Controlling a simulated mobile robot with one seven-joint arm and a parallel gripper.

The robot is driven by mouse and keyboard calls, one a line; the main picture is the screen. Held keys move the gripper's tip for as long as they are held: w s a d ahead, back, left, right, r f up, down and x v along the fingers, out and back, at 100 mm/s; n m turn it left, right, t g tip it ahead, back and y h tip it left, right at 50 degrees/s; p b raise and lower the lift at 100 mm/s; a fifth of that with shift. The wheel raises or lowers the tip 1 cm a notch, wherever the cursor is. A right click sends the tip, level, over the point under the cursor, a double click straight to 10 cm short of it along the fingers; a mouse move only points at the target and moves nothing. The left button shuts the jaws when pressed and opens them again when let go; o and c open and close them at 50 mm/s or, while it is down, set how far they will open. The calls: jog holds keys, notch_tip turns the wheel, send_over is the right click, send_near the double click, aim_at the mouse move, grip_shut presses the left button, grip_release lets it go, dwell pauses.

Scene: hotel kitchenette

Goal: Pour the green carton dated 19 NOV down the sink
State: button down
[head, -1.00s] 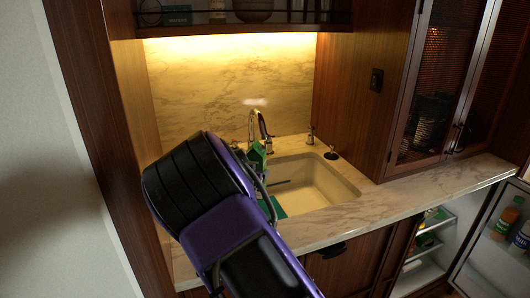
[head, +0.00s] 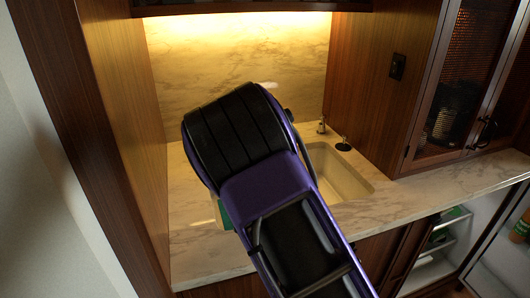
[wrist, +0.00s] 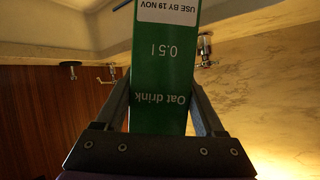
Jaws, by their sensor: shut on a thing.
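In the wrist view my gripper (wrist: 160,100) is shut on a green carton (wrist: 163,72), one finger on each side. Its text is upside down in this view and reads "Oat drink", "0.5 l" and "USE BY 19 NOV". The carton's far end runs out of the frame. In the head view my arm hides the gripper, the faucet and most of the sink (head: 345,184); only the sink's right part shows. A green patch (head: 226,215) shows left of my arm; I cannot tell whether it is the carton. No liquid is visible.
A soap dispenser (head: 322,126) and a black-topped fitting (head: 343,143) stand behind the sink. The marble counter (head: 430,185) is clear at the right. An open fridge (head: 440,240) is below it. Wooden walls flank the sink.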

jog(key=shift+s+a+r+m+g+y, duration=0.1)
jog(key=shift+s+a+m+g+y, duration=0.15)
jog(key=shift+a+m+g+y, duration=0.55)
jog(key=shift+a+r+m+y, duration=0.15)
jog(key=shift+a+m+y, duration=0.15)
jog(key=shift+m+y, duration=0.15)
jog(key=shift+s+a+r+m+y, duration=0.2)
jog(key=shift+a+m+y, duration=0.15)
jog(key=shift+y, duration=0.2)
jog(key=shift+s+a+f+y+b, duration=0.1)
jog(key=shift+a+f+y+b, duration=0.2)
jog(key=shift+b, duration=0.55)
jog(key=f+m+y+b, duration=0.1)
jog(key=b, duration=0.3)
jog(key=m+g+y+b, duration=0.1)
jog(key=b, duration=0.4)
jog(key=shift+s+a+f, duration=0.1)
jog(key=shift+a+f, duration=0.15)
jog(key=shift+f, duration=0.15)
